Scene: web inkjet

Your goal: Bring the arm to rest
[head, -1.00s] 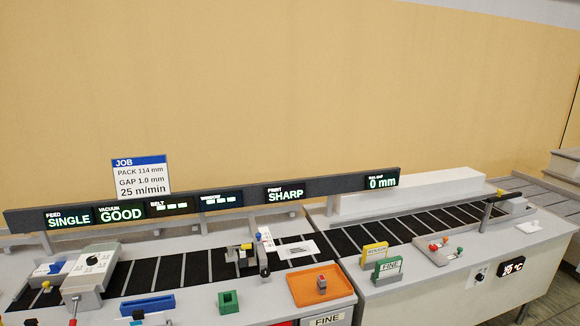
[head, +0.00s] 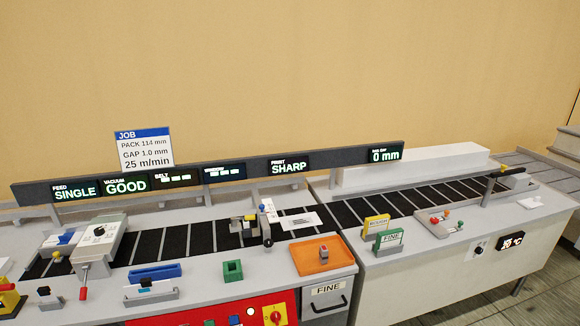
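Neither of my arms nor grippers shows in the head view. The machine's left bench (head: 200,285) fills the lower left. A grey feeder unit with a dial (head: 98,232) stands over the dark belt (head: 172,243). A print unit with a yellow part (head: 250,218) sits over the belt further right. A white printed piece (head: 302,221) lies on the belt beside it. The display bar reads SINGLE, GOOD, SHARP (head: 289,166) and 0 mm.
An orange tray (head: 300,262) holds a small block with a red top (head: 323,250). A blue holder (head: 155,273) and a green block (head: 233,271) lie on the bench. Yellow and green cards (head: 389,241) stand on the right bench. A red panel (head: 272,308) is on the front.

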